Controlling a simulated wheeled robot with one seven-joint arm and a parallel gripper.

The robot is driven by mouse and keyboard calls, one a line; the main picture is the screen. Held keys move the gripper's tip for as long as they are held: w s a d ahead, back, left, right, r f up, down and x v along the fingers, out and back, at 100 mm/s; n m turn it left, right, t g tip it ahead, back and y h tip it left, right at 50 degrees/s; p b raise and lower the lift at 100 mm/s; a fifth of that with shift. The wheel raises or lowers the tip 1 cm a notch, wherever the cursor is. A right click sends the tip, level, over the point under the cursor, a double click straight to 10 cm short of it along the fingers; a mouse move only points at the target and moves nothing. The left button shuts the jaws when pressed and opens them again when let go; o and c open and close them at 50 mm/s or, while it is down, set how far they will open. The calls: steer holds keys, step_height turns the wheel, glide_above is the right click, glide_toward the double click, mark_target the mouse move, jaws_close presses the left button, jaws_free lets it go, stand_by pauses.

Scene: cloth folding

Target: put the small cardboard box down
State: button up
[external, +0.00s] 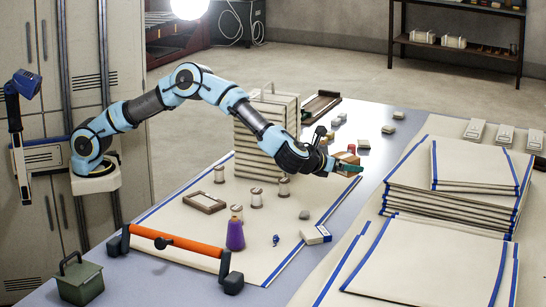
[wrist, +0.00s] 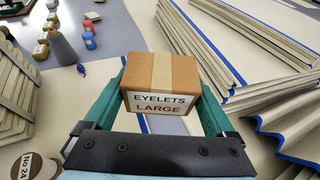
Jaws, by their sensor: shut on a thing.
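The small cardboard box (wrist: 160,80) is brown with a paler tape strip and a white label reading "EYELETS LARGE". My gripper (wrist: 158,92) is shut on it, with one teal finger on each side. In the external view the box (external: 346,157) is small and partly covered by my gripper (external: 348,166), at the right end of my outstretched arm. It appears held above the table (external: 362,130), near the gap between the left cloth and the folded stacks. The exact height of the box's underside cannot be told.
Folded blue-edged cloth stacks (external: 455,188) lie to the right. A tall pale stack (external: 262,150) stands behind my arm. Spools, a purple cone (external: 235,234) and a wooden frame (external: 205,202) lie on the left cloth. An orange-handled bar (external: 180,246) and green box (external: 79,280) are in front.

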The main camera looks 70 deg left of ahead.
mark_target(343, 205)
step_height(343, 205, down, 9)
steer(key=shift+f+p, duration=0.1)
steer(key=shift+p, duration=0.2)
steer(key=shift+f+b, duration=0.4)
steer(key=shift+b, duration=0.15)
steer(key=o, duration=1.3)
steer(key=shift+r+p, duration=0.6)
steer(key=shift+p, duration=0.1)
steer(key=b+v, duration=0.1)
steer(key=v, duration=1.1)
steer(key=shift+f, duration=0.2)
